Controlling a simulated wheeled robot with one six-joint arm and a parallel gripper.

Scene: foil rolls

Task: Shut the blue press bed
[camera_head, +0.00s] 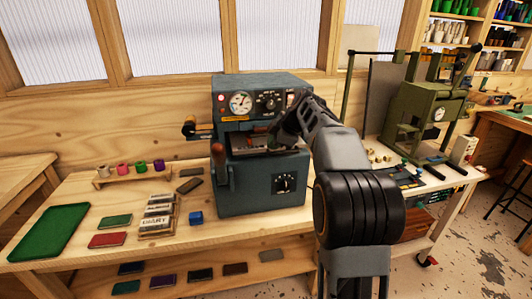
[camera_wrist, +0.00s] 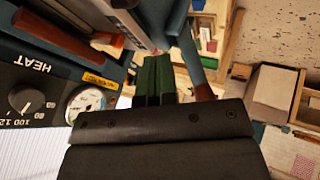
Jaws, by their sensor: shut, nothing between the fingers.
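The blue press (camera_head: 262,185) stands on the wooden bench, with a gauge and dials on its upper panel and a lever with a red-brown knob (camera_head: 217,149) at its left. Its dark bed (camera_head: 262,152) shows at the opening between the upper panel and lower body; how far out it sits is hard to tell. My gripper (camera_head: 274,136) is at the front of this opening, partly hidden by my wrist. In the wrist view my green fingers (camera_wrist: 153,78) are together and empty, beside the HEAT panel (camera_wrist: 40,85). Contact with the bed cannot be told.
A green press (camera_head: 425,115) stands at the right behind my arm. Coloured foil rolls (camera_head: 132,168) sit at the back left.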

